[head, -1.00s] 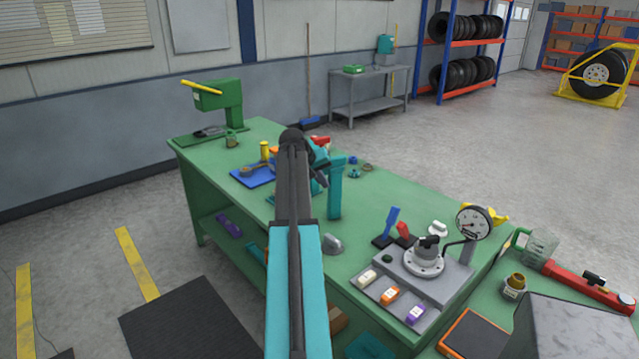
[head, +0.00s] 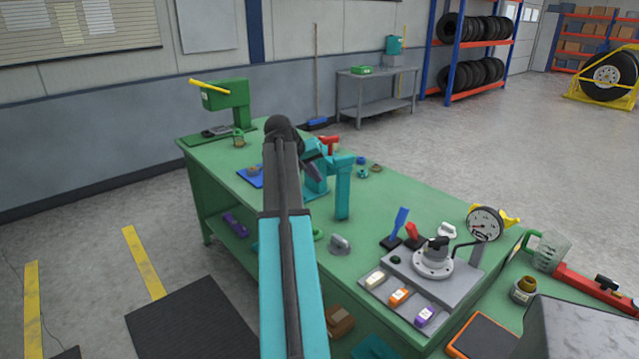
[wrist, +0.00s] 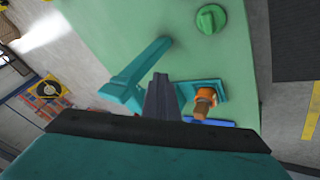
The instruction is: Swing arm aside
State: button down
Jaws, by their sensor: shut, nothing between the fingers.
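A teal post with a top arm (head: 343,190) stands on the green workbench, to the right of my forearm. In the wrist view its teal arm (wrist: 135,75) runs slantwise, left of my fingers. My gripper (wrist: 160,82) is shut and empty, its dark fingers close beside the teal arm; I cannot tell if they touch. In the head view my gripper (head: 313,167) is partly hidden by my own arm. An orange-brown part (wrist: 205,100) sits on a teal plate (wrist: 218,84) to the right of the fingers.
A green knob (wrist: 211,18) is on the bench in the wrist view. A red-handled thing (head: 329,145) stands behind the post. A grey fixture with a gauge (head: 485,222) and a blue lever (head: 399,222) are at the right. A green press (head: 228,103) stands at the far left.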

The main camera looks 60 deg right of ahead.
jog(key=v, duration=0.3)
jog(key=shift+s+a+r, duration=0.2)
jog(key=shift+a+r, duration=0.05)
jog(key=shift+r, duration=0.05)
dwell(0.4)
